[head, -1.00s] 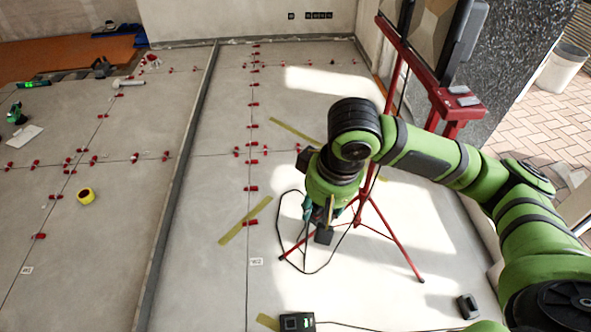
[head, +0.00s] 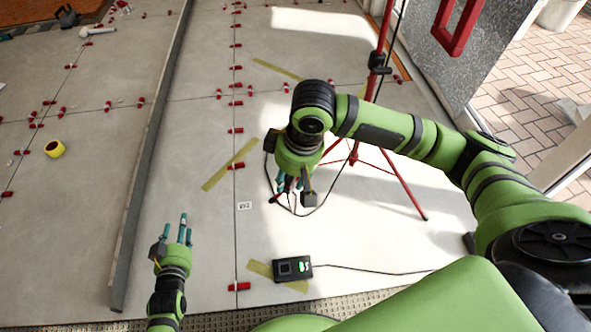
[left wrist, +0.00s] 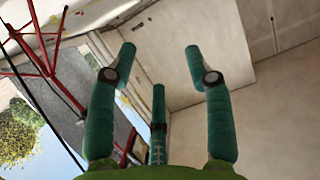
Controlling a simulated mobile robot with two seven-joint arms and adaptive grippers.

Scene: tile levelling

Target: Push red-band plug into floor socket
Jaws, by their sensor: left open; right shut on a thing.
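My right gripper (head: 290,184) hangs fingers down over the floor near the middle of the head view. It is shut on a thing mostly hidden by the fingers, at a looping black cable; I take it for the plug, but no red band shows. A black box with a square recess and a green light, seemingly the floor socket (head: 292,269), lies on the floor below and apart from the right gripper. My left gripper (head: 178,231) is open and empty at the lower left. Its spread teal fingers (left wrist: 158,85) also show in the left wrist view.
A red tripod (head: 387,185) stands behind my right arm. A cable (head: 370,270) runs right from the black box. A grey rail (head: 150,165) crosses the floor. Red tile clips and a yellow tape roll (head: 54,149) lie left. Floor around the box is mostly clear.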

